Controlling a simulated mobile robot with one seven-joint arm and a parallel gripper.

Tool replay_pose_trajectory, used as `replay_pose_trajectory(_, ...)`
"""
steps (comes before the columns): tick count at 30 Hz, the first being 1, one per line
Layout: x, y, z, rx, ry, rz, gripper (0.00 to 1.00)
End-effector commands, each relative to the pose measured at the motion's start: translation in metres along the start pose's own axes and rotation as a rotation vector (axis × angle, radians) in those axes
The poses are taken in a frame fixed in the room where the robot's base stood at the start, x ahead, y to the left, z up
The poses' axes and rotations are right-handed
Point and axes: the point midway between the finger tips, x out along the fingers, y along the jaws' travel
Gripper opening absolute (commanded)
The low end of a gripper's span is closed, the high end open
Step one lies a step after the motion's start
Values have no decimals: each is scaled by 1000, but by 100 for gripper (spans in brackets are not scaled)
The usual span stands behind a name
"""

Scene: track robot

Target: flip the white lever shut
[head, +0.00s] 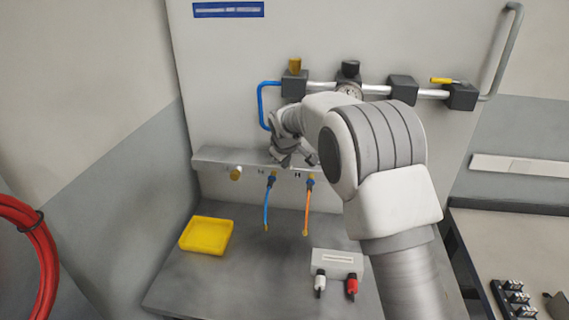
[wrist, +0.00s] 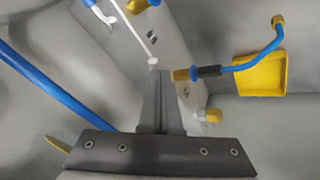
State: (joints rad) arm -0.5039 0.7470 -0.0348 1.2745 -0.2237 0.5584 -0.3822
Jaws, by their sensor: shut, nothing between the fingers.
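In the wrist view, a slim white bar with a rounded end, which looks like the white lever (wrist: 136,38), lies along the grey rail. Its end is just beyond the tips of my gripper (wrist: 158,74). I cannot tell whether they touch. In the head view my gripper (head: 285,161) is at the rail above the blue and orange hoses. It is shut and empty. A small pale piece beside it there may be part of the lever; my gripper and arm hide much of that spot.
The rail (head: 216,158) carries brass fittings, a blue hose (head: 266,208) and an orange hose (head: 307,208). A yellow tray (head: 206,235) and a box (head: 338,261) with white and red pieces are on the bench. A blue pipe (head: 261,102) runs above.

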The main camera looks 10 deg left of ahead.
Motion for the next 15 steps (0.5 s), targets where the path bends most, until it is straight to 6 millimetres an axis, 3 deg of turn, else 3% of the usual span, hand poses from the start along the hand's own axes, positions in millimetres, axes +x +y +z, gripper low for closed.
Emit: replay_pose_trajectory(15, 6, 11, 5, 2, -2, 0, 0)
